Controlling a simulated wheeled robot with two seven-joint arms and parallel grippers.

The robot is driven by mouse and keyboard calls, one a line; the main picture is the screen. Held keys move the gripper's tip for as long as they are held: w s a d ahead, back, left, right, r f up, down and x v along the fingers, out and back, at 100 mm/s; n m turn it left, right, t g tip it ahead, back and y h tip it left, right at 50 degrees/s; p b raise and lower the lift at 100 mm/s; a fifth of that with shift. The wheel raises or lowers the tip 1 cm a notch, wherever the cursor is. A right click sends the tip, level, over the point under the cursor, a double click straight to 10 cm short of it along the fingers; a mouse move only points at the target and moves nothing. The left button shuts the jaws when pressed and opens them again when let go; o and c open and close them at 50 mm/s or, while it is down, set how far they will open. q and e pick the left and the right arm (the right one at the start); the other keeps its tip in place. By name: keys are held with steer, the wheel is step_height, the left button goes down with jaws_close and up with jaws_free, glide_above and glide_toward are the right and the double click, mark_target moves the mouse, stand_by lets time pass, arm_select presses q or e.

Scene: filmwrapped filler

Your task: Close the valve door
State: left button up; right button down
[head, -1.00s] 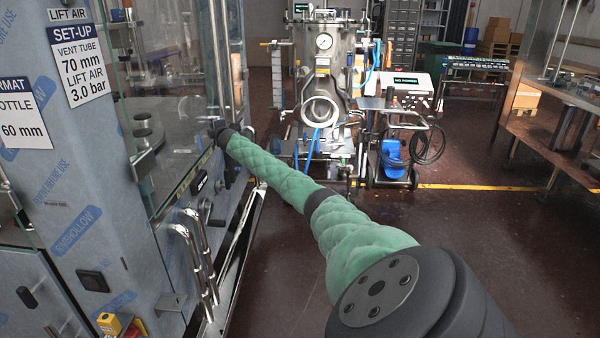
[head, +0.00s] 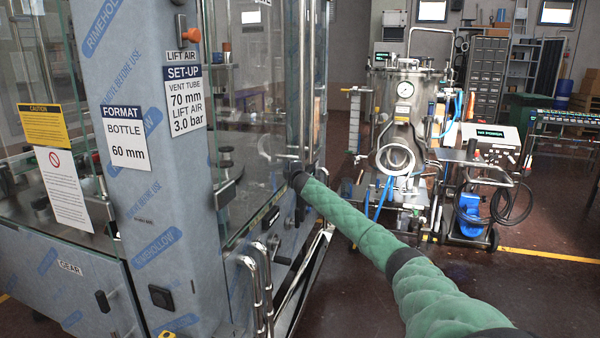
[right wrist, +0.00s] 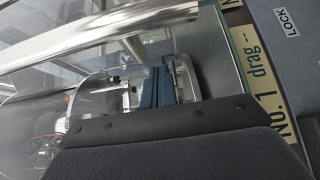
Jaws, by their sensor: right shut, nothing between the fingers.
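The filler machine's glass door panel (head: 250,130), which I take as the valve door, shows on the machine's right-hand side. I cannot tell whether it stands fully closed. My right arm, in a green padded sleeve, reaches to it from the lower right. My right gripper (head: 296,169) is small and dark at the glass's far edge, beside upright metal bars. It is shut and empty; contact with the door cannot be told. In the right wrist view, clear glass, a shiny bar (right wrist: 120,38) and a "No. 1 drag" label strip (right wrist: 262,75) lie close ahead. My left gripper is out of view.
A blue-filmed machine post (head: 150,200) with set-up signs stands at left. Bent chrome rails (head: 262,290) stick out below the glass. A steel vessel (head: 405,110) on a frame and a cart with a blue unit (head: 470,212) stand behind.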

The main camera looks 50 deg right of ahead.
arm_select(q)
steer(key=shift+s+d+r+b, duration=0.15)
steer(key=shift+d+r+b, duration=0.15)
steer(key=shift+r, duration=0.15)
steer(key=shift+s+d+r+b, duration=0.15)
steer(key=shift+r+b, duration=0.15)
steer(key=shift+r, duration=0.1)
arm_select(e)
steer(key=s, duration=0.2)
steer(key=s+a, duration=0.1)
steer(key=s, duration=0.2)
steer(key=shift+s+r, duration=0.1)
steer(key=shift+s, duration=0.1)
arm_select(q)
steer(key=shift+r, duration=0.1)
